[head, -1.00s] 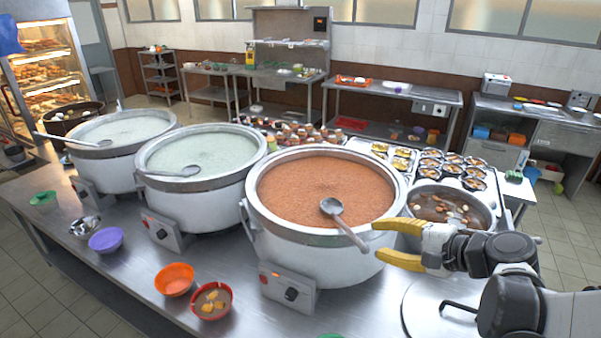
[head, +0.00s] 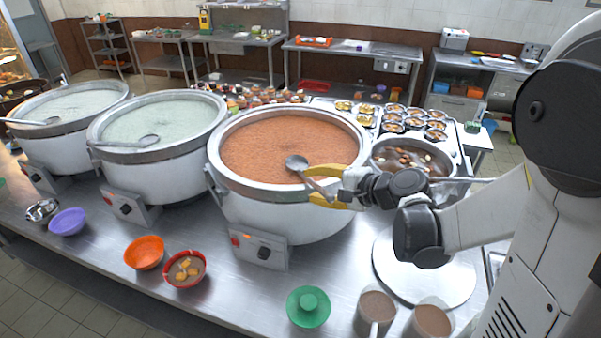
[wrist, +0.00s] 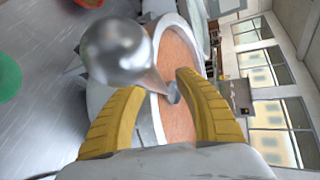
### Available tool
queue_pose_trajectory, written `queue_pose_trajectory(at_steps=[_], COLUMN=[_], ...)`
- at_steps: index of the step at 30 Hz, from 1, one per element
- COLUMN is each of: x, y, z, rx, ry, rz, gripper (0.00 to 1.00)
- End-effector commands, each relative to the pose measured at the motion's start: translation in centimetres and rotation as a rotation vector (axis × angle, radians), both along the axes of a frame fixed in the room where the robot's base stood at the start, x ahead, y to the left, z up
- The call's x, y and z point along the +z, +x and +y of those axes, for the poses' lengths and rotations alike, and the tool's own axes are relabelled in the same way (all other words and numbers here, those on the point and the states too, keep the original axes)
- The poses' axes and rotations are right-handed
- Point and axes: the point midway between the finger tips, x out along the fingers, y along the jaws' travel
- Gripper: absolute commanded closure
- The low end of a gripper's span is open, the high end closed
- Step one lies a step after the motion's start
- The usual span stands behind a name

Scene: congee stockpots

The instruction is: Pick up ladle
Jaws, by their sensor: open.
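The silver ladle (head: 297,162) lies at the front right of the large pot of orange-red congee (head: 290,145). Its bowl is on the congee and its handle slants over the rim toward the lower right. My gripper (head: 310,184) is open at the handle, one yellow finger above it and one below. In the wrist view the ladle (wrist: 120,52) looms large and blurred as a shiny rounded metal part, with its shaft running between the open fingers (wrist: 160,84). I cannot tell whether a finger touches it.
Two pots of pale congee, the middle one (head: 160,125) nearest, stand to the left, each with a ladle. A pan of brown broth (head: 412,160) sits close behind my gripper.

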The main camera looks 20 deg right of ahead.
Motion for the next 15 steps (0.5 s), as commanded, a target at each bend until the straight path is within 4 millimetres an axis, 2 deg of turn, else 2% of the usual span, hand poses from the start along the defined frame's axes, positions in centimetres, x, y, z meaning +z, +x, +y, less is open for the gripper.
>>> queue_pose_trajectory(at_steps=[3, 5, 7, 15], x=[0.03, 0.04, 0.04, 0.04], y=[-0.02, -0.02, -0.02, -0.03], z=[-0.03, -0.03, -0.03, -0.04], rx=[0.000, 0.000, 0.000, 0.000], ry=[0.000, 0.000, 0.000, 0.000], rz=[0.000, 0.000, 0.000, 0.000], gripper=[0.61, 0.77, 0.99, 1.00])
